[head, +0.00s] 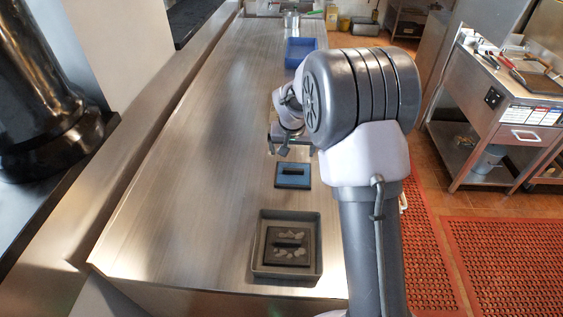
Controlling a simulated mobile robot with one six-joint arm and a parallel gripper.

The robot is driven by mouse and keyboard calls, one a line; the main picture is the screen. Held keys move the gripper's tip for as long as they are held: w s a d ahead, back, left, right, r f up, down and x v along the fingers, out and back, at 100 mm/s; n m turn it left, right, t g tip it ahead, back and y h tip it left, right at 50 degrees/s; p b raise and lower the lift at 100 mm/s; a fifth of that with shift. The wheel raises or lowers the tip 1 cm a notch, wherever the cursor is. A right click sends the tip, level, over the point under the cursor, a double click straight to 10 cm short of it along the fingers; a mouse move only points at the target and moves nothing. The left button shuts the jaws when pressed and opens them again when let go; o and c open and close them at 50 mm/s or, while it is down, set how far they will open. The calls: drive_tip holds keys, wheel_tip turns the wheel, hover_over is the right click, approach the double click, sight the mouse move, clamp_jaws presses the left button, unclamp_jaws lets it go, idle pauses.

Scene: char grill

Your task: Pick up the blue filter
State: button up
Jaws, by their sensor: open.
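The blue filter (283,182) is a flat blue square with a dark bar handle on top. It lies on the steel counter in the head view, beyond the grey tray. My gripper (278,148) is just beyond and above the filter in the picture, pointing down. It is open, and nothing shows between its fingers. My arm's large joint hides part of the counter to the right of the gripper. The exact height of the gripper over the counter cannot be told.
A grey tray (257,246) at the near end of the counter (190,185) holds a dark square plate with a handle and pale bits on it. A blue bin (300,59) and a clear container (291,22) stand at the far end. The counter's left side is clear.

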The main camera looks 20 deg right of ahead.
drive_tip(key=b, duration=0.1)
hover_over(294, 169)
drive_tip(key=s+a, duration=0.1)
drive_tip(key=s, duration=0.1)
wheel_tip(294, 169, down, 9)
drive_tip(key=shift+a+r, duration=0.1)
drive_tip(key=shift+a, duration=0.05)
drive_tip(key=x, duration=0.3)
drive_tip(key=b+x, duration=0.1)
drive_tip(key=x, duration=0.1)
drive_tip(key=shift+s+f, duration=0.1)
drive_tip(key=shift+f, duration=0.35)
drive_tip(key=shift+r, duration=0.1)
